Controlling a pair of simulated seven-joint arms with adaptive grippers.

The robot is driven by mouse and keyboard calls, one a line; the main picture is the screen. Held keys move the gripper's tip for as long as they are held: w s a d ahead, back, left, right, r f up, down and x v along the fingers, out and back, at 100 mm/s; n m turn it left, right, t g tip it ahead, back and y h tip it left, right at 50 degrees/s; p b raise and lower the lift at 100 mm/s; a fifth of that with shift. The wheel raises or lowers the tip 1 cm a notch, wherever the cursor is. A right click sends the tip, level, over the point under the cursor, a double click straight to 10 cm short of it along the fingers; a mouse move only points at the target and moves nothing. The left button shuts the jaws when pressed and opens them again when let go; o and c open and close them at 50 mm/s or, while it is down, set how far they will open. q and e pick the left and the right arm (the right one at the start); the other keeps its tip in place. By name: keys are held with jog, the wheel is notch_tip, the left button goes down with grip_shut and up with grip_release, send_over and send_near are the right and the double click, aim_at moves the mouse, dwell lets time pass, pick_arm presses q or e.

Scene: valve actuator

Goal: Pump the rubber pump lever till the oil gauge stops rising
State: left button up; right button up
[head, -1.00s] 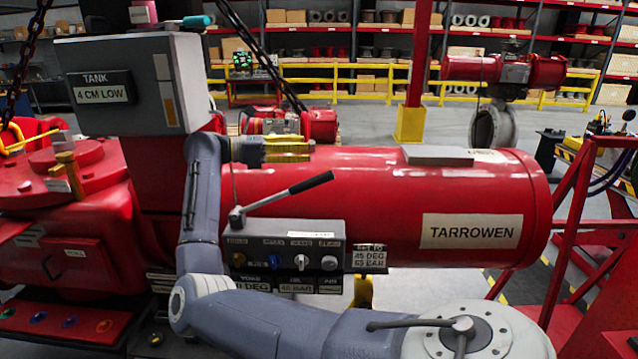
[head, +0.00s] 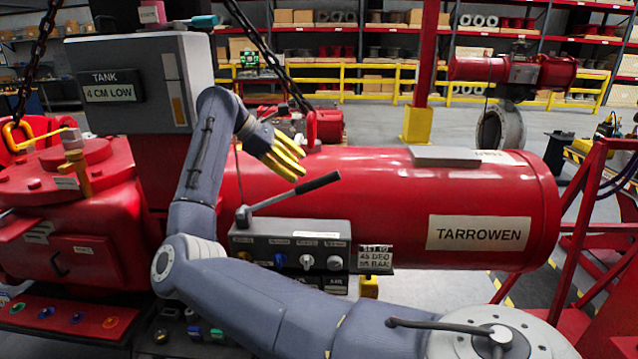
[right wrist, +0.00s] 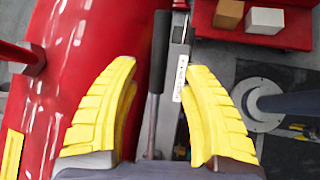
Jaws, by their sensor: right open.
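The pump lever (head: 290,194) slants up to the right from a grey control box (head: 290,240), with a black rubber grip at its upper end. My right gripper (head: 284,158) is open above the lever, its yellow fingers pointing down and right. In the right wrist view the black grip (right wrist: 158,50) runs between the open fingers (right wrist: 160,75), apart from both. The oil gauge (head: 175,103) is an upright strip on the grey tank, with a tan lower part and a paler top. A plate beside it reads "TANK 4 CM LOW". My left gripper is not in view.
The red cylinder (head: 400,200) lies behind the lever. The control box has several knobs below the lever. Chains (head: 262,55) hang near the tank. A red frame (head: 590,230) stands at right.

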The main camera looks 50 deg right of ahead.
aim_at(315, 180)
jog(key=x, duration=0.8)
jog(key=shift+s+d+f, duration=0.1)
jog(key=shift+d+f, duration=0.05)
grip_shut()
dwell(0.3)
